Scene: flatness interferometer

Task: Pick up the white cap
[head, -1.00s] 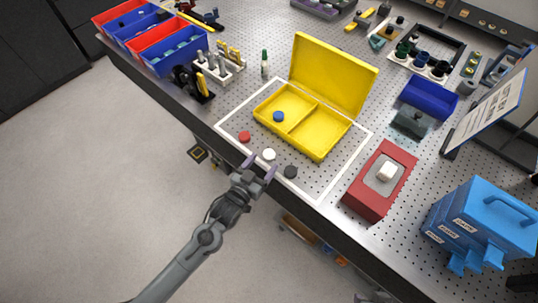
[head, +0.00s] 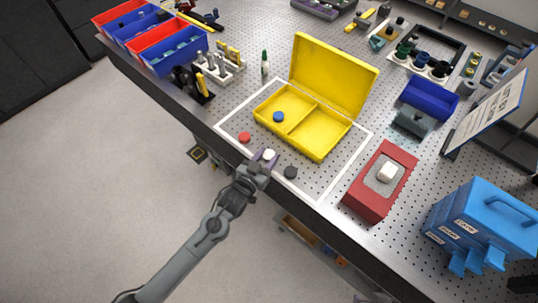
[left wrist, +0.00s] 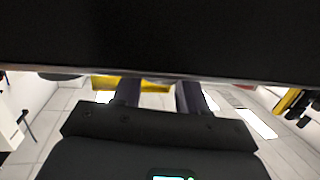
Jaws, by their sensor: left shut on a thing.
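The white cap (head: 269,154) is at the front edge of the white-outlined area on the perforated bench. My left gripper (head: 267,156) reaches in from the front and is shut on the white cap, with its purple fingers on either side of it. I cannot tell whether the cap is clear of the bench. In the left wrist view my two fingers (left wrist: 158,95) show, but the cap is not clearly visible between them. My right gripper is not in view.
A red cap (head: 244,137) lies left of the white cap and a dark cap (head: 291,172) lies right. Behind stands an open yellow case (head: 322,148) with a blue cap (head: 278,117) inside. A red block (head: 366,199) stands to the right.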

